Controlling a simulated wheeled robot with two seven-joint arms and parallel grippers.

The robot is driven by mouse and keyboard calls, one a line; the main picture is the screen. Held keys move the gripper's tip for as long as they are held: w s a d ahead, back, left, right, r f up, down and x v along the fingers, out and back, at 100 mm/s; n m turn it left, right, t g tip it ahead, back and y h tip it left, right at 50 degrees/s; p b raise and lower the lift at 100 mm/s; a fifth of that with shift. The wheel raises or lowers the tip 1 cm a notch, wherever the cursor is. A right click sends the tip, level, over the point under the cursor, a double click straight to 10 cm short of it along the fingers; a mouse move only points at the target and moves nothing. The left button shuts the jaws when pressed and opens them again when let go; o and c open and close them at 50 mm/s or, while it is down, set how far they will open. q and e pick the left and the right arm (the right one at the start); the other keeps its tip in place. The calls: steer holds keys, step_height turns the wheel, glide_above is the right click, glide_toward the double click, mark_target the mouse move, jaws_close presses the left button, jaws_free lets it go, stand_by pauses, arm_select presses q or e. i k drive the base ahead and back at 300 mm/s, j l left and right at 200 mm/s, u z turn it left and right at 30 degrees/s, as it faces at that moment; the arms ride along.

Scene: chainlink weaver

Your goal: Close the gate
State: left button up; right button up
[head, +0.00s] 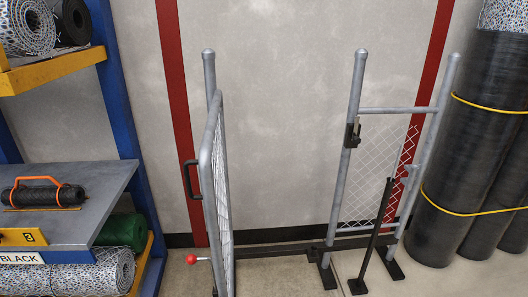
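The chain-link gate (217,190) stands open in the head view, swung toward me and seen nearly edge-on. Its grey tube frame sits beside the left post (209,75). A black pull handle (190,180) is on the gate's left side, and a rod with a red knob (191,259) sticks out low on the left. The latch post (352,140) stands to the right with a black latch (352,135). A wide gap separates the gate from this post. Neither of my grippers is in view.
A fixed mesh panel (375,185) and a black slanted brace (374,240) stand right of the opening. Large dark rolls (470,150) with yellow straps stand at far right. A blue-framed rack (122,90) with shelves and rolls fills the left. A dark sill (275,250) crosses the floor.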

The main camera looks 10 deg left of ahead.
mark_target(216, 117)
steer(key=l+u, duration=0.45)
steer(key=k+l+u, duration=0.15)
steer(key=l+u, duration=0.3)
